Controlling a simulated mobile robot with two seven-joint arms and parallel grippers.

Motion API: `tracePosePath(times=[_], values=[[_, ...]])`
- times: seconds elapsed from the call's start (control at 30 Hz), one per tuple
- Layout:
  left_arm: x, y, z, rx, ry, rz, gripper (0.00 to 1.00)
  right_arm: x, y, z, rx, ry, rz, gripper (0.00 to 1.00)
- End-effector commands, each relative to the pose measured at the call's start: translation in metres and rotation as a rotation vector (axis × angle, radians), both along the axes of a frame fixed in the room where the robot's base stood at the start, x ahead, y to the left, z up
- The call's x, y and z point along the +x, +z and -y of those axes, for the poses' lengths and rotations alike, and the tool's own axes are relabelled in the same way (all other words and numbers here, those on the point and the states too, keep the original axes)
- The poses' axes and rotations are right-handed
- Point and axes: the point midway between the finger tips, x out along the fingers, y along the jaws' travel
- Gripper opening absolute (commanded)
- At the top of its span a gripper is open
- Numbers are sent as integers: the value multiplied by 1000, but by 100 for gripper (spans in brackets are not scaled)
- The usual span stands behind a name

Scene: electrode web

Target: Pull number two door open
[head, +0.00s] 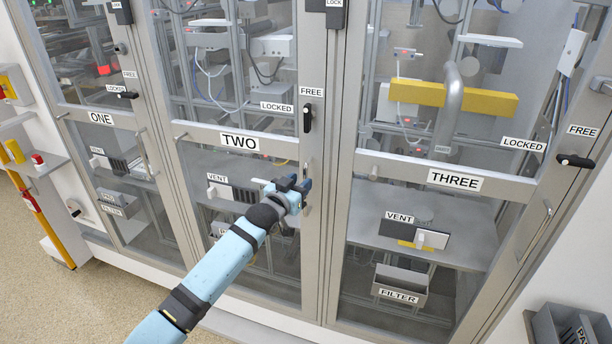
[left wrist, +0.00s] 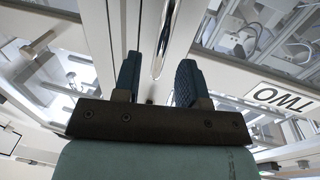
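Door two (head: 240,141) is a framed glass door in the middle of the cabinet, labelled TWO; it looks closed. Its black lock lever (head: 307,120) stands upright under the FREE label. Its vertical bar handle (head: 306,172) is on the right frame post, partly hidden by my gripper. My left gripper (head: 298,184) is at this handle. In the left wrist view my left gripper (left wrist: 158,75) has its two dark fingers apart, with the shiny handle (left wrist: 168,40) in line with the gap between them. I cannot tell whether they touch it. My right gripper is not in view.
Door one (head: 101,118) and door three (head: 455,180) flank door two, with their lock levers lying sideways. Door three's handle (head: 535,232) is at the far right. A wall shelf with a red button (head: 37,159) is at left. Open floor (head: 90,300) shows at lower left.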

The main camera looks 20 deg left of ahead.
Motion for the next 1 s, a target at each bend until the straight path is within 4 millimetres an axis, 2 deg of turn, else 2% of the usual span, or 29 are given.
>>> tracePosePath(times=[0.1,0.23,0.6,0.77,1.0], values=[[18,1,5,0,0,-1,38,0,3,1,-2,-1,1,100],[29,0,7,0,-1,-1,38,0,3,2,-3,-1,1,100],[34,0,8,0,-1,-1,38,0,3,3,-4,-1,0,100],[34,0,8,0,-1,-1,2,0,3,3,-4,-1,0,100],[33,0,8,1,-2,-1,0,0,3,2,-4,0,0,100]])
